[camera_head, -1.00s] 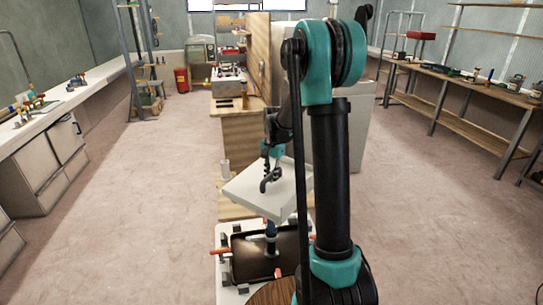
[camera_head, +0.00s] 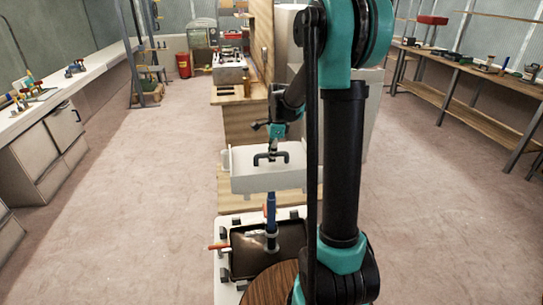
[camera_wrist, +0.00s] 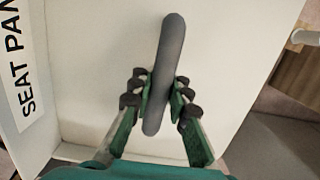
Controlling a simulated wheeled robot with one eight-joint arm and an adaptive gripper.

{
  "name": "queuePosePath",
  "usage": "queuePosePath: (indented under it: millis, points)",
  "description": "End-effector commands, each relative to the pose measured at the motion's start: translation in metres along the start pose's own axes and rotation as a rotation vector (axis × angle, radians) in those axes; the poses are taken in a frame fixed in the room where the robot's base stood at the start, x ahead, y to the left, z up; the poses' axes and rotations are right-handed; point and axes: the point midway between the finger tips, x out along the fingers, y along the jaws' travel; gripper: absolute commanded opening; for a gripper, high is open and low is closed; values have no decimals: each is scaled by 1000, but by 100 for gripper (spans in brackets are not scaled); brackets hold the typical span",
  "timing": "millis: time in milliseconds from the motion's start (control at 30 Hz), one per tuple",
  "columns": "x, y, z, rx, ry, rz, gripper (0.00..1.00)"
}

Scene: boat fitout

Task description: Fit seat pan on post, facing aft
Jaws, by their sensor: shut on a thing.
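The white seat pan (camera_head: 240,181) hangs in the air in the head view, above the blue post (camera_head: 271,212). It looks close to level, with raised walls along its edges. My gripper (camera_head: 272,152) is above it and shut on the dark handle (camera_wrist: 163,75) at the pan's middle. In the wrist view the fingers (camera_wrist: 160,103) close on both sides of the handle, and the seat pan (camera_wrist: 90,70) fills most of the picture with a "SEAT PAN" label at left. The post stands upright from a dark tray-like base; whether its top touches the pan's underside I cannot tell.
A round wooden top (camera_head: 270,287) is close in front. A wooden counter (camera_head: 238,125) stands behind. Workbenches line both walls, and floor is clear on both sides.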

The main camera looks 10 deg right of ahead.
Motion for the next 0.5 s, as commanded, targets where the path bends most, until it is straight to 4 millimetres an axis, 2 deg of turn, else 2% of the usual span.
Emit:
queuePosePath:
  millis: [500]
  points:
    - [16,0,-2,-1,0,0,0]
